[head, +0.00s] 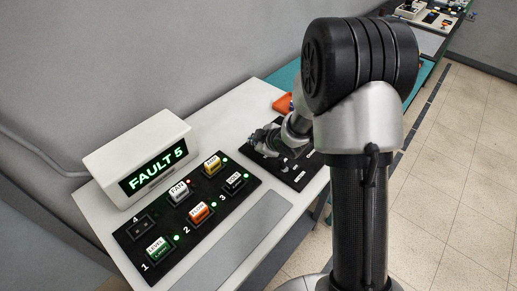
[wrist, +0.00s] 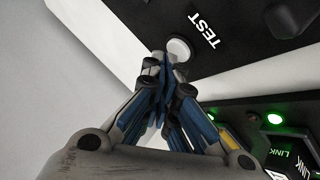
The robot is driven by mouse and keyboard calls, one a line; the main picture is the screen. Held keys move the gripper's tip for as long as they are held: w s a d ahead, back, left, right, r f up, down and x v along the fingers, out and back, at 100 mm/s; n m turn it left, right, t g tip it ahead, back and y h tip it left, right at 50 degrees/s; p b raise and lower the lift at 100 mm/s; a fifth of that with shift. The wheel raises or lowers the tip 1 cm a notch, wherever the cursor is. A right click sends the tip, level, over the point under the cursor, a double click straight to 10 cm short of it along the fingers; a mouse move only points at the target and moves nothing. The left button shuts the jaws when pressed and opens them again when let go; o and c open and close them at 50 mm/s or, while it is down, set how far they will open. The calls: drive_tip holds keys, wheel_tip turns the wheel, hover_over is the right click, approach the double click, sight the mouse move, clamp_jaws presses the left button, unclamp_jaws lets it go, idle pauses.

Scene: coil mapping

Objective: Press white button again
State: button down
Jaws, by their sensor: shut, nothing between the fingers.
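The round white button (wrist: 179,48) is on a black panel, next to the word TEST, in the wrist view. My gripper (wrist: 164,68) is shut and empty, with its fingertips just below the button and overlapping its lower edge in the picture. I cannot tell if they touch it. In the head view my gripper (head: 262,138) is over the left part of the smaller black panel (head: 312,166), and I cannot make out the white button there. The white display box (head: 137,152) reads FAULT 5 in green.
A larger black panel (head: 151,221) carries labelled blocks, including an orange one (head: 200,212) and a yellow one (head: 212,165), with several green lights and a red one (head: 187,181). An orange object (head: 283,104) lies behind my gripper. A dark knob (wrist: 287,17) stands right of TEST.

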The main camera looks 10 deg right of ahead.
drive_tip(key=shift+f+b, duration=0.3)
drive_tip(key=shift+f, duration=0.1)
idle(0.6)
drive_tip(key=shift+r, duration=0.15)
drive_tip(key=shift+r+p, duration=0.7)
drive_tip(key=shift+p, duration=0.05)
drive_tip(key=shift+r, duration=0.1)
wheel_tip(320, 180, up, 5)
drive_tip(key=p, duration=0.4)
drive_tip(key=shift+p, duration=0.35)
idle(0.4)
